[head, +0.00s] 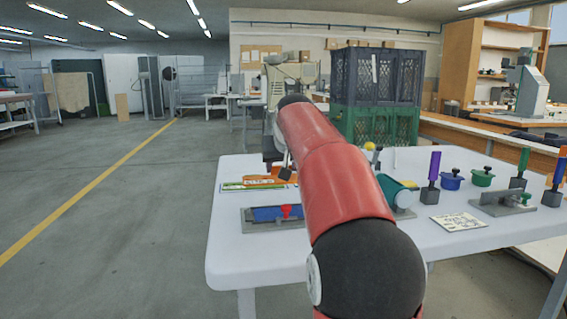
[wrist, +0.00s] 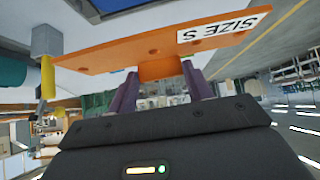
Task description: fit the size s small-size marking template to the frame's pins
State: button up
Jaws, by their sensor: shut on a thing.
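The orange template (wrist: 150,50), with a white "SIZE S" label, is in my gripper (wrist: 160,82). The two purple fingers are shut on a block on the template's near edge. Several small holes show in the plate. In the head view, my red arm hides most of the gripper. Orange (head: 285,173) shows beside the dark gripper end, above the left part of the table. A grey base with a blue plate (head: 268,213) and a red knob lies at the table's front left; I cannot tell whether it is the frame. No pins can be made out clearly.
A flat green-and-white piece (head: 250,186) lies behind the grey base. A teal cylinder (head: 394,191), purple-handled tool (head: 433,175), blue pot (head: 451,180), green pot (head: 482,177) and grey fixture (head: 502,203) stand to the right. A paper card (head: 458,222) lies in front. Stacked crates (head: 375,90) stand behind.

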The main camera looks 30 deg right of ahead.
aim_at(283, 182)
jog(key=shift+s+a, duration=0.1)
notch_tip(283, 182, down, 6)
jog(key=b, duration=0.4)
jog(key=shift+s+r+b, duration=0.1)
jog(key=shift+b, duration=0.3)
jog(key=shift+p, duration=0.4)
dwell(1.4)
jog(key=shift+f, duration=0.35)
dwell(2.1)
jog(key=shift+f+b, duration=0.8)
jog(key=shift+f, duration=0.25)
